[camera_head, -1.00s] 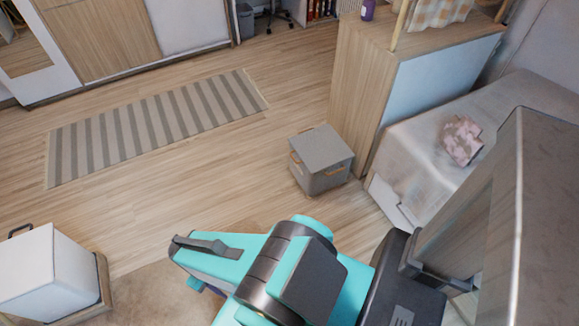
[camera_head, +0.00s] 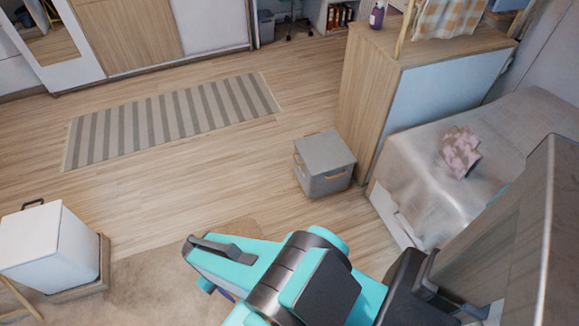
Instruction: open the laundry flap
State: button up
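No part in view can be told for certain as the laundry flap. A grey lidded box (camera_head: 324,166) with tan handles stands on the floor beside the wooden cabinet, and its lid looks shut. A white box (camera_head: 50,248) with a dark handle on top sits on a wooden base at the left. My teal and dark arm crosses the bottom middle, apart from both boxes in the picture. I cannot make out my gripper's fingers in this view.
A wooden cabinet (camera_head: 366,95) stands right of the grey box. A grey panel (camera_head: 560,230) rises close at the right. Open wooden floor and a striped rug (camera_head: 170,122) fill the left and middle.

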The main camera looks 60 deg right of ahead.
aim_at(321, 153)
jog(key=z, duration=0.15)
jog(key=i, duration=0.9)
jog(key=u, duration=0.05)
